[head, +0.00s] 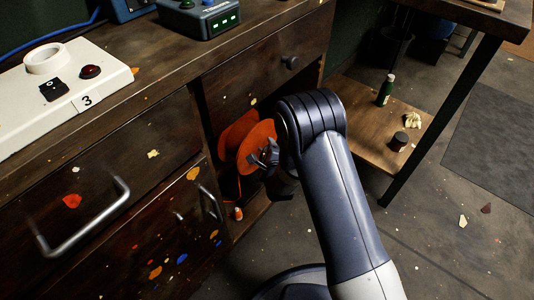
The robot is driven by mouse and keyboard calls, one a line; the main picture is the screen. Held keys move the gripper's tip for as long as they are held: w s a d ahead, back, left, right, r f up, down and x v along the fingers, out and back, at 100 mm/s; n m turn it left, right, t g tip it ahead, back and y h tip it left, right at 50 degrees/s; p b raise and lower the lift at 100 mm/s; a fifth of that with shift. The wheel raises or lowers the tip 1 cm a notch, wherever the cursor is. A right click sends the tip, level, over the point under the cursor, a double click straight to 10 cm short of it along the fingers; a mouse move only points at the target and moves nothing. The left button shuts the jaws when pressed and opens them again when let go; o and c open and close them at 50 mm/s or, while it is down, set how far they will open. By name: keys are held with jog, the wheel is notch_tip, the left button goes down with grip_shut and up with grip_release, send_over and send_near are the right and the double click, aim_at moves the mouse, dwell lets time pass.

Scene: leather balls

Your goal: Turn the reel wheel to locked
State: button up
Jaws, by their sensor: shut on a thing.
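My gripper (270,156) is at the right part of the front disc, shut on the reel wheel as far as I can see. My wrist and forearm hide the right side of the reel. No mark showing locked or unlocked can be made out.
A cabinet (150,150) with drawers and a metal handle (85,228) fills the left. A white panel (62,85) with a switch and red button lies on top. A low shelf (366,122) at right holds a green bottle (385,90) and a dark jar (399,141). Grey floor is open at lower right.

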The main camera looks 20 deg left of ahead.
jog(key=shift+w+r+m+g+p, duration=0.1)
jog(key=shift+r+m+g+p, duration=0.1)
jog(key=shift+m+g+p, duration=0.6)
jog(key=shift+r+g+p, duration=0.1)
jog(key=shift+g+p, duration=0.35)
jog(key=shift+g, duration=0.25)
jog(key=m+g+y+p, duration=0.1)
jog(key=p, duration=0.3)
jog(key=shift+g+p, duration=0.3)
jog(key=shift+g, duration=0.1)
jog(key=shift+f+m+g+p, duration=0.25)
jog(key=shift+m+g+p, duration=0.05)
jog(key=shift+p, duration=0.3)
jog(key=o, duration=1)
